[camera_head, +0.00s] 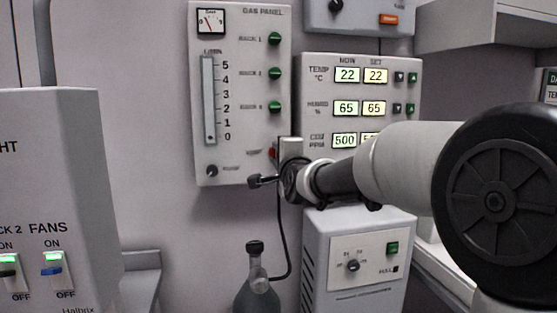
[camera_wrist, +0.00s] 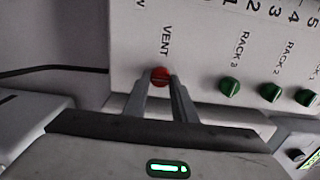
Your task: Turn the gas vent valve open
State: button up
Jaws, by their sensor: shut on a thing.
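The gas panel (camera_head: 238,150) hangs on the wall in the head view, with a gauge at the top and a flow scale below. In the wrist view its face (camera_wrist: 200,40) shows turned sideways. The red vent valve knob (camera_wrist: 160,75) sits beside the label VENT. My gripper (camera_wrist: 160,84) has its two fingers on either side of this knob and is shut on it. In the head view only a bit of the red knob (camera_head: 274,153) shows; my gripper (camera_head: 280,152) hides the rest.
Several green rack knobs (camera_head: 274,73) run up the panel's right side, close to my gripper. A display panel (camera_head: 345,85) is to the right. A grey box (camera_head: 325,240) and a dark bottle (camera_head: 257,290) with a black hose stand below.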

dwell(0.4)
jog(key=o, duration=1)
